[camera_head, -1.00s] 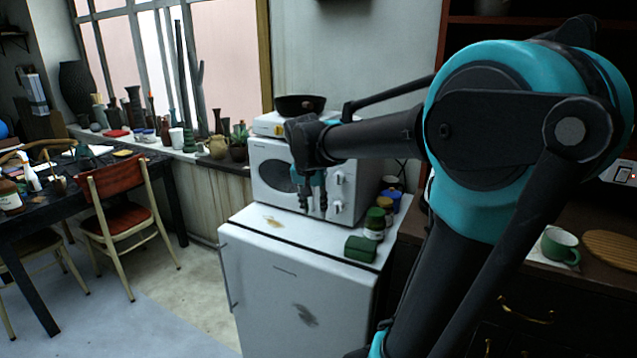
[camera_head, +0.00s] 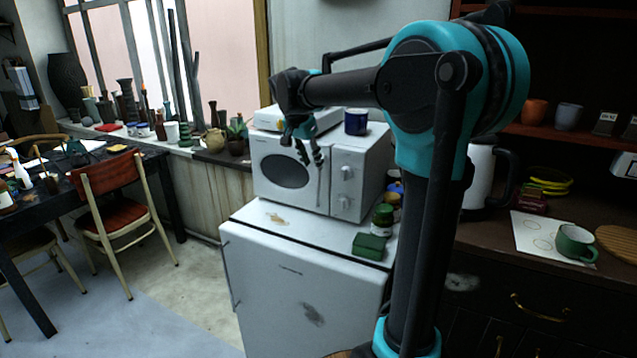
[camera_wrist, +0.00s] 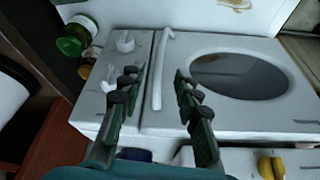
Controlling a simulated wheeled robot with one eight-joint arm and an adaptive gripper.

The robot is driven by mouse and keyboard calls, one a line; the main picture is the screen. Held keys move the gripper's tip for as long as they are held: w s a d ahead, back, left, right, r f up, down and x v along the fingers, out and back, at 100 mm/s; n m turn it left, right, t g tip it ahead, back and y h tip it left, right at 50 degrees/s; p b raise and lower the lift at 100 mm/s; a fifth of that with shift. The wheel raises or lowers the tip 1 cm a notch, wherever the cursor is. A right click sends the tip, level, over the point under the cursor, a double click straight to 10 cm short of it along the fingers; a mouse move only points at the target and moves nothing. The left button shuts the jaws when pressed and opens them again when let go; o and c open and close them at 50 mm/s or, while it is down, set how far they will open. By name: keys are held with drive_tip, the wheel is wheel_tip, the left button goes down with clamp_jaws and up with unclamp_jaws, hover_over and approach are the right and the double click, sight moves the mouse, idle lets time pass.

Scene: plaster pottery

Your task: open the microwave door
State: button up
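The white microwave (camera_head: 359,170) stands on a white fridge. Its door (camera_head: 262,176), with a dark oval window, looks closed. The upright white handle (camera_head: 319,187) is at the door's right edge, beside the knob panel. In the wrist view the microwave appears upside down, with the handle (camera_wrist: 158,75) and window (camera_wrist: 240,76). My gripper (camera_head: 308,152) is in front of the upper door near the handle. In the wrist view my gripper (camera_wrist: 157,85) is open and empty, one finger on each side of the handle; I see no clear contact.
A blue mug (camera_head: 355,122) stands on the microwave, close to my forearm. A green box (camera_head: 369,246) and a green-lidded jar (camera_head: 382,220) stand on the fridge top (camera_head: 290,222) at front right.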

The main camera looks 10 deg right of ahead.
sight(318, 186)
drive_tip(key=x, duration=0.9)
drive_tip(key=shift+f, duration=0.15)
clamp_jaws()
